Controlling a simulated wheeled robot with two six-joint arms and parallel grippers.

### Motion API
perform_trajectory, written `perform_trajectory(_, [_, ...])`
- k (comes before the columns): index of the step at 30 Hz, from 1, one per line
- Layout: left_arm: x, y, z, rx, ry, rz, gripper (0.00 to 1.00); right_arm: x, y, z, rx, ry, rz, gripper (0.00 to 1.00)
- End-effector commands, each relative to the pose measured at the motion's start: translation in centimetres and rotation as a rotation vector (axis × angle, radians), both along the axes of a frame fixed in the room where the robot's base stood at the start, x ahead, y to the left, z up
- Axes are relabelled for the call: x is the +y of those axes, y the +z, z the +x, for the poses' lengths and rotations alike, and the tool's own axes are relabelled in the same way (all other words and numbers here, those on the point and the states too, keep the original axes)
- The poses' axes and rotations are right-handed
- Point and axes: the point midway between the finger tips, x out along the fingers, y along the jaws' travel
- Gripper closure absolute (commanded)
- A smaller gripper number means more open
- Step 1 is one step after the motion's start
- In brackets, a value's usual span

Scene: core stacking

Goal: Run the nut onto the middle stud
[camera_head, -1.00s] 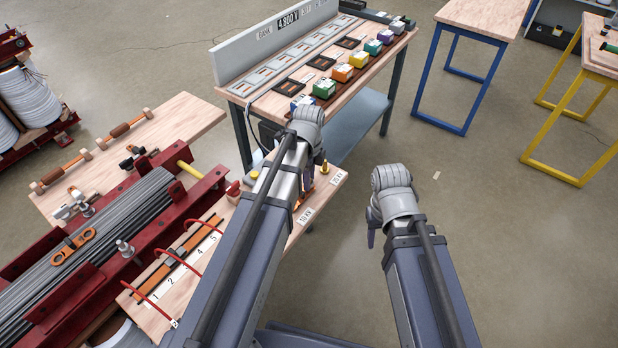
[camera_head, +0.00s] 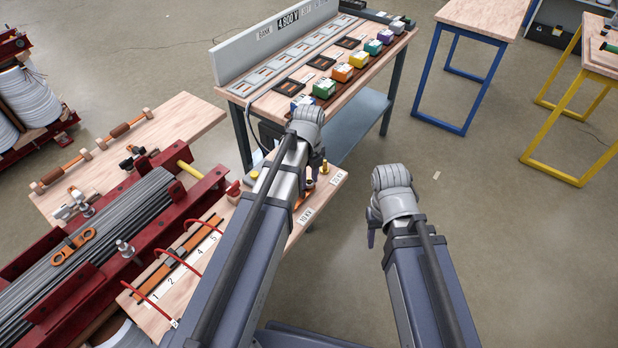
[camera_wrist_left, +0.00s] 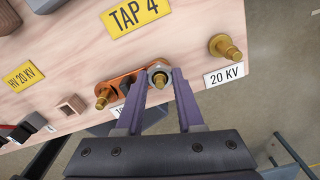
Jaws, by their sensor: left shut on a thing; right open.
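In the left wrist view, three brass studs stand on a wooden board: the left stud (camera_wrist_left: 102,94), the middle stud (camera_wrist_left: 158,79) and the right stud (camera_wrist_left: 226,46). My left gripper (camera_wrist_left: 160,76) is shut on a grey nut (camera_wrist_left: 160,68), which sits around the middle stud. How far down the thread it is, I cannot tell. A copper link (camera_wrist_left: 122,82) lies between the left and middle studs. In the head view my left arm hides most of this spot. My right gripper (camera_head: 371,237) is open and empty, over the floor.
The board carries a yellow TAP 4 label (camera_wrist_left: 135,16) and a 20 KV label (camera_wrist_left: 224,75). A red frame with grey bars (camera_head: 110,215) stands at the left. A bench with coloured blocks (camera_head: 325,88) stands behind. The floor around my right arm is clear.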

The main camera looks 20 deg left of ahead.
Motion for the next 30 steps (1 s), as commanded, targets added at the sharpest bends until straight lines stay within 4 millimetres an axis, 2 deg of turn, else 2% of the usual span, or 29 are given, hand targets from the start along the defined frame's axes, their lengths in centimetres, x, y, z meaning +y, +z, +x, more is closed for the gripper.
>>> perform_trajectory(8, [0.01, 0.01, 0.03, -0.001, -0.011, 0.001, 1.00, 0.00, 0.01, 0.00, 0.000, 0.000, 0.000, 0.50])
perform_trajectory(18, [0.01, 0.02, 0.03, -0.001, -0.358, 0.001, 1.00, 0.00, 0.02, 0.00, 0.000, 0.000, 0.000, 0.50])
perform_trajectory(27, [0.01, 0.02, 0.05, -0.001, -0.404, 0.001, 1.00, 0.00, 0.02, 0.00, 0.000, 0.000, 0.000, 0.50])
perform_trajectory(28, [0.01, 0.02, 0.05, -0.001, -0.404, 0.001, 0.62, 0.00, 0.02, 0.00, 0.000, 0.000, 0.000, 0.50])
perform_trajectory(30, [0.01, 0.02, 0.05, -0.001, -0.403, 0.001, 0.54, 0.00, 0.02, 0.00, 0.000, 0.000, 0.000, 0.50])
